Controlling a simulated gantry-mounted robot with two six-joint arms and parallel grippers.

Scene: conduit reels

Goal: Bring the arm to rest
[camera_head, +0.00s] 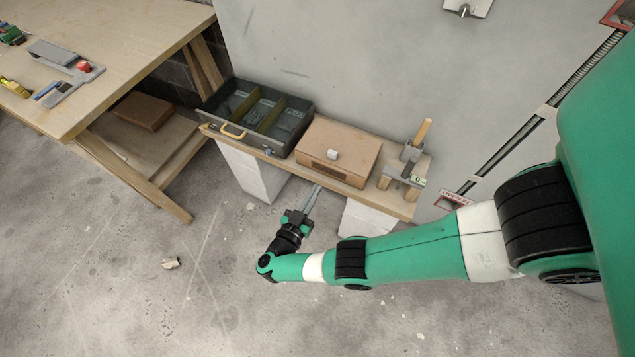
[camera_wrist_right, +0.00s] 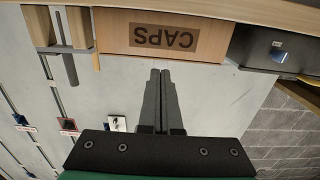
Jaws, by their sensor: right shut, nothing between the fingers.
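My right arm, green and white with black joints, reaches in from the right in the head view. Its gripper (camera_head: 311,201) is in front of the low wooden shelf (camera_head: 408,206), near the gap between the white blocks under it. In the right wrist view the two dark fingers (camera_wrist_right: 160,100) lie together, shut with nothing between them. They point toward a brown box (camera_wrist_right: 115,38) labelled CAPS, apart from it as far as I can tell. My left gripper does not show.
On the shelf stand a dark open toolbox (camera_head: 259,115) with compartments, the cardboard box (camera_head: 338,150) and a grey-and-wood stand (camera_head: 411,151). A wooden workbench (camera_head: 130,60) with tools is at the upper left. The concrete floor in front is mostly clear, with a small scrap (camera_head: 171,263).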

